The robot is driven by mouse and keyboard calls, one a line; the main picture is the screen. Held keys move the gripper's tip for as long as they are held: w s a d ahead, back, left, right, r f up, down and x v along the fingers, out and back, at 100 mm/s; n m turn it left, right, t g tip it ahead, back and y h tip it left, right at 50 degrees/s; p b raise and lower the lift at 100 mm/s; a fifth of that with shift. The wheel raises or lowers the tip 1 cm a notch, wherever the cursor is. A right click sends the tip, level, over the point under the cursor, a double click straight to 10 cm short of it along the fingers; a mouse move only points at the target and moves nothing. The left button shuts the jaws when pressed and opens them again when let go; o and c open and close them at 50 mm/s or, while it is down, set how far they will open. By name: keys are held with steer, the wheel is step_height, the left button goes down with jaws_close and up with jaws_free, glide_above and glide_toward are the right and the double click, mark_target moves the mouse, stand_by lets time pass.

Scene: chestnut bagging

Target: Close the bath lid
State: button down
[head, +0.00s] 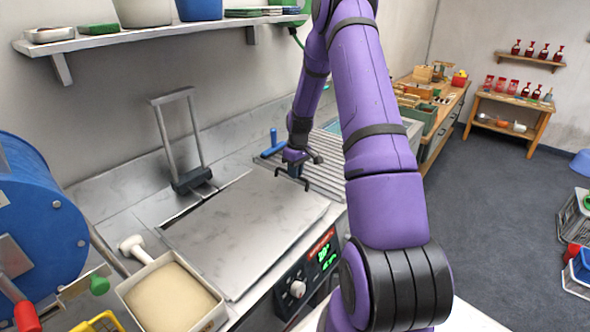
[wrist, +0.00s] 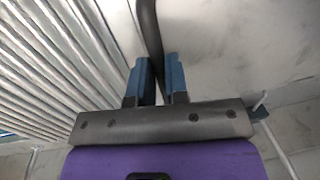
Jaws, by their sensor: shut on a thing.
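The bath lid (head: 245,225) is a flat grey metal plate in the middle of the head view, lying level or nearly so over the bath. A dark gap shows along its back left edge. My gripper (head: 292,178) is at the lid's right edge, on its dark handle. In the wrist view, my gripper's two blue fingers (wrist: 157,82) are shut on the dark handle bar (wrist: 149,35), which runs up between them. The lid's pale surface (wrist: 240,45) lies to the right of the bar. The handle's far end is hidden.
A ribbed metal drainboard (head: 320,155) lies right of the lid. An upright metal frame (head: 163,135) stands behind it. A control panel (head: 310,268) is on the front. A bin of pale grains (head: 214,318) and a blue drum (head: 45,225) are at the left. A shelf (head: 150,35) hangs above.

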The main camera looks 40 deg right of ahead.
steer(key=f, duration=0.3)
steer(key=shift+d+f+y, duration=0.2)
steer(key=shift+d+y, duration=0.05)
steer(key=shift+y, duration=0.15)
steer(key=shift+f, duration=0.25)
steer(key=c, duration=1.1)
jaws_free()
steer(key=shift+f, duration=0.1)
steer(key=r, duration=0.3)
steer(key=d+r, duration=0.1)
steer(key=r, duration=0.3)
steer(key=d+r, duration=0.1)
steer(key=r, duration=0.2)
steer(key=shift+w+d+r, duration=0.15)
steer(key=shift+w+r, duration=0.05)
steer(key=shift+r, duration=0.2)
